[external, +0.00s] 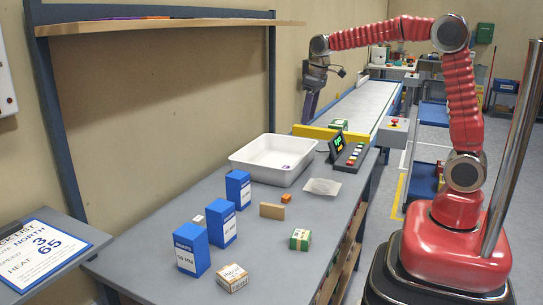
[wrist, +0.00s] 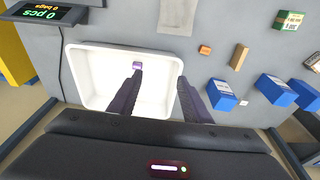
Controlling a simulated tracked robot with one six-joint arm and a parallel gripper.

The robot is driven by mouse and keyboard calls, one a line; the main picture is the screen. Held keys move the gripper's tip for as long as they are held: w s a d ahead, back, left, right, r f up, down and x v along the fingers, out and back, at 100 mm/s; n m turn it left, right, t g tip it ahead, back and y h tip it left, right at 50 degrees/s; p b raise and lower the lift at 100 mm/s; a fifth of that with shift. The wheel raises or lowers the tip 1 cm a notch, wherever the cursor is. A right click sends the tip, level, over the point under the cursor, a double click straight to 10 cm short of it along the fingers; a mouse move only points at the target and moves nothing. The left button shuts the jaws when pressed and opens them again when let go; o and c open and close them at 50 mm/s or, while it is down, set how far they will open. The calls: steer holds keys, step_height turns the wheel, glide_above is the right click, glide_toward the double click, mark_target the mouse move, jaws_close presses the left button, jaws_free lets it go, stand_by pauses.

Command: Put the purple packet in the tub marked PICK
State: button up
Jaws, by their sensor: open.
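A white tub (external: 250,169) stands on the grey bench by the wall; it fills the middle left of the wrist view (wrist: 78,92). No PICK marking can be read on it. A small purple thing, apparently the purple packet (wrist: 137,64), lies inside the tub near one wall, just beyond a fingertip. In the external view my gripper (external: 310,105) is high above the bench, clear of the tub.
Blue boxes (external: 192,248), a white box (external: 232,277), a green-white box (external: 300,239), a tan block (external: 272,211) and an orange block (external: 286,197) stand on the bench. A shelf (external: 160,25) overhangs.

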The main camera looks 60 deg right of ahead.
steer(key=s+a+r+t, duration=0.1)
steer(key=s+a+r, duration=0.15)
steer(key=s, duration=0.45)
steer(key=s+a+r+t, duration=0.1)
steer(key=s+a, duration=0.2)
steer(key=s, duration=0.5)
steer(key=s+a+f, duration=0.1)
steer(key=s+f, duration=0.1)
steer(key=s, duration=0.4)
steer(key=s+a+f+t, duration=0.1)
steer(key=s+a+f, duration=0.1)
steer(key=s, duration=0.4)
steer(key=shift+f, duration=0.5)
